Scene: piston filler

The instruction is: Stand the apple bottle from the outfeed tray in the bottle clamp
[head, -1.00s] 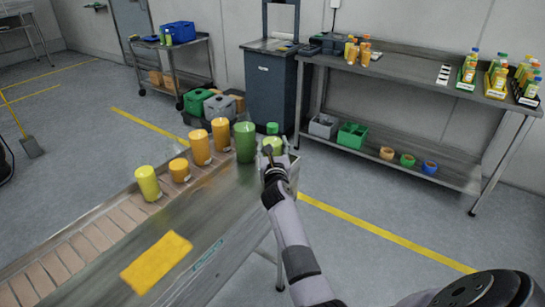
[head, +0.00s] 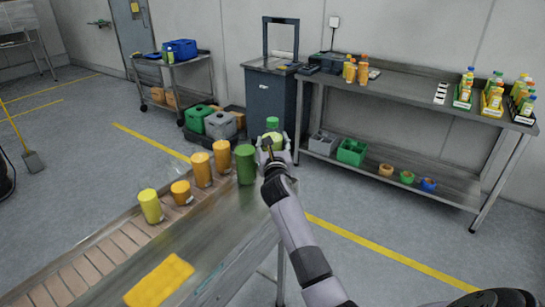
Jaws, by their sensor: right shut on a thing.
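My right gripper (head: 274,149) is shut on a bottle (head: 271,138) with a green cap and a pale yellow-green body, which looks like the apple bottle. The bottle is upright beyond the far right end of the conveyor table, just right of a dark green cylinder. The gripper and wrist hide its lower part. It appears held above the table's end, but the gap beneath is hidden. I cannot make out the bottle clamp or the outfeed tray for certain. My left gripper is not in view.
A yellow cylinder (head: 150,206), orange ones (head: 202,169) and the dark green cylinder (head: 245,164) line the conveyor. A yellow cloth (head: 159,281) lies in front. The back bench (head: 405,94) holds orange bottles (head: 363,70) and several filled bottle trays at right; its middle is clear.

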